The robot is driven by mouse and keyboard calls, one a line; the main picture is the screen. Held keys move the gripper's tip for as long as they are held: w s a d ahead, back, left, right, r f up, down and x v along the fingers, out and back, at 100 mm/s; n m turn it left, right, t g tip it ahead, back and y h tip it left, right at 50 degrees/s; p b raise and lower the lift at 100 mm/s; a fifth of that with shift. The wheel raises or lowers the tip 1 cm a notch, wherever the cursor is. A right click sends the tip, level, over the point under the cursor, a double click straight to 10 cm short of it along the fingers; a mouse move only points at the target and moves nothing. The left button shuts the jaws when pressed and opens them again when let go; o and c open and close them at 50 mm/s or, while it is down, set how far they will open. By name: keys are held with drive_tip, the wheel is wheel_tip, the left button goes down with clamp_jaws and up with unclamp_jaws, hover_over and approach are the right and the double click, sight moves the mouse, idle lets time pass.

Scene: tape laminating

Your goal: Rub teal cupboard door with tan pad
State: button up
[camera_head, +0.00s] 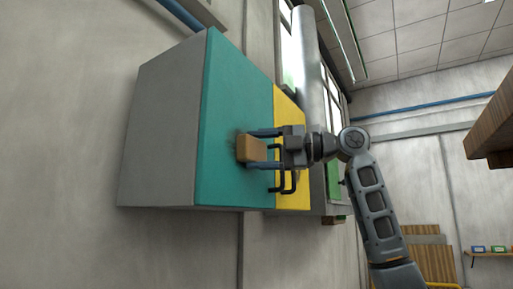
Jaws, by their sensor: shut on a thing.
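The teal cupboard door (225,90) is on the front of a grey wall cupboard (160,130), at the left of the head view. The tan pad (251,149) is at the right part of the teal door, around its middle height. My gripper (258,149) is shut on the tan pad, with one finger above it and one below. The pad is at or very near the door surface, with a dark shade beside it; I cannot tell for certain that it touches. A dark handle (285,186) shows just below my gripper, near the edge between the teal and yellow doors.
A yellow door (292,198) adjoins the teal door on its right, partly behind my gripper. A big grey pipe (309,60) runs up behind. A wooden-looking block (492,125) juts in at the right edge. A shelf with small boxes (490,250) is far right.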

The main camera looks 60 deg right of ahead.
sight(263, 145)
drive_tip(key=shift+d, duration=1.5)
drive_tip(key=shift+w+r+p, duration=0.1)
drive_tip(key=shift+r+p, duration=0.75)
drive_tip(key=shift+r, duration=0.15)
drive_tip(key=shift+a+f+b, duration=0.15)
drive_tip(key=shift+a+b, duration=0.4)
drive_tip(key=shift+a, duration=0.45)
drive_tip(key=shift+s+a+b, duration=0.15)
drive_tip(key=shift+a+b, duration=0.55)
drive_tip(key=shift+a, duration=1.6)
drive_tip(key=shift+s+a+b, duration=0.15)
drive_tip(key=shift+a+b, duration=0.5)
drive_tip(key=shift+a, duration=1.65)
drive_tip(key=shift+w+r+p, duration=0.1)
drive_tip(key=shift+r+p, duration=0.65)
drive_tip(key=shift+r, duration=0.35)
drive_tip(key=d+p, duration=0.2)
drive_tip(key=d, duration=0.9)
drive_tip(key=shift+w+p, duration=0.15)
drive_tip(key=shift+p, duration=0.15)
drive_tip(key=shift+d+f, duration=0.1)
drive_tip(key=shift+d, duration=0.05)
drive_tip(key=s+b, duration=0.1)
drive_tip(key=s, duration=0.5)
